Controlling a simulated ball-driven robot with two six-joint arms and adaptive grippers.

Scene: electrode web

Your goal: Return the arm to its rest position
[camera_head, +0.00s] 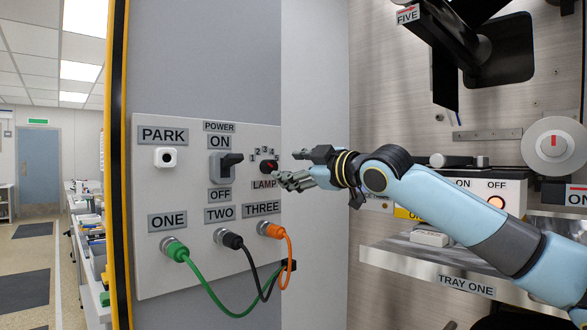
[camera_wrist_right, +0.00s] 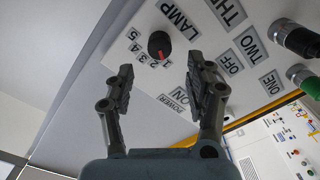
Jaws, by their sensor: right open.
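My right gripper (camera_head: 284,168) is in front of the grey control panel (camera_head: 150,222), near the lamp knob (camera_head: 268,167). In the right wrist view my right gripper (camera_wrist_right: 162,88) has its two fingers apart, with nothing between them. The lamp knob (camera_wrist_right: 159,45), black with a red mark, shows beyond the fingertips; the fingers are not closed on it. My right arm (camera_head: 440,205) is light blue and reaches in from the lower right. My left gripper is in neither view.
The panel also has a power switch (camera_head: 226,166), a PARK button (camera_head: 165,157) and green (camera_head: 176,249), black (camera_head: 232,240) and orange (camera_head: 270,230) cable plugs. TRAY ONE (camera_head: 400,255) lies under my right arm. An open aisle (camera_head: 30,250) is at far left.

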